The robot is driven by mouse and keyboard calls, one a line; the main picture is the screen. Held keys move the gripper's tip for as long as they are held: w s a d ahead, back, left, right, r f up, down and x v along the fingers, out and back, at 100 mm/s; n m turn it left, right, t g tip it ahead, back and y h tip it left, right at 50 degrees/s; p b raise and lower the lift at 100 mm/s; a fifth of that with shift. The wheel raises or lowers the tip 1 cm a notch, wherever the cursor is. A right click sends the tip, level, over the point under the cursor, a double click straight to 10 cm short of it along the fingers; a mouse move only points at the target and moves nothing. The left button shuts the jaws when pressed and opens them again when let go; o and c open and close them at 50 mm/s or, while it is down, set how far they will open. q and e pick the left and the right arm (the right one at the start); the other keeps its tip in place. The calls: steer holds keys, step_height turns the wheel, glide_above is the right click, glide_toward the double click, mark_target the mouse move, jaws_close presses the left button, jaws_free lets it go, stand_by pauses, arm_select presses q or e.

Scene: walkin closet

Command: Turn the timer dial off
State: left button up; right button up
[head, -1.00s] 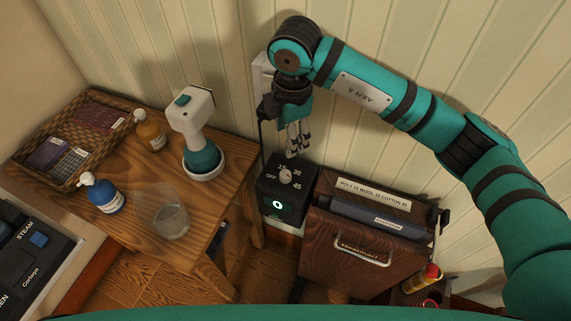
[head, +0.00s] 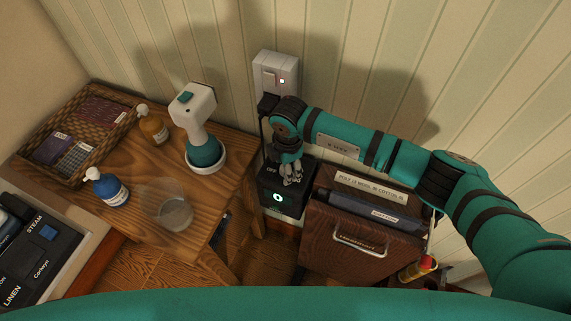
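The timer is a black box (head: 268,197) against the wall, with a small lit round mark on its front. An OFF label shows at the left of its top face. The dial is hidden under my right gripper (head: 291,182), which points down over the top of the box. The fingers are at the dial's place, but I cannot tell whether they touch or grip it. My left gripper is not in view.
A white wall outlet with a lit switch (head: 275,74) is above the timer. A brown file case (head: 345,238) stands close on the right. A wooden table (head: 225,205) on the left holds a white and teal steamer (head: 199,125), bottles, a glass and a basket.

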steer(key=shift+f, duration=0.1)
jaws_close()
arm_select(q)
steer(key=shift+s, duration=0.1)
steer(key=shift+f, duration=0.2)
arm_select(e)
steer(key=shift+n, duration=0.3)
steer(key=n+b, duration=0.3)
steer(key=shift+w+f, duration=0.1)
steer(key=shift+f, duration=0.05)
steer(key=n+b, duration=0.3)
steer(key=shift+n, duration=0.4)
steer(key=n+b, duration=0.4)
steer(key=shift+g+y, duration=0.3)
arm_select(q)
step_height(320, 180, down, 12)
steer(key=b, duration=0.2)
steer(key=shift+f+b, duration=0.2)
steer(key=shift+b, duration=0.2)
arm_select(e)
steer(key=shift+d+n, duration=0.1)
steer(key=shift+n, duration=1.9)
steer(key=shift+r, duration=0.2)
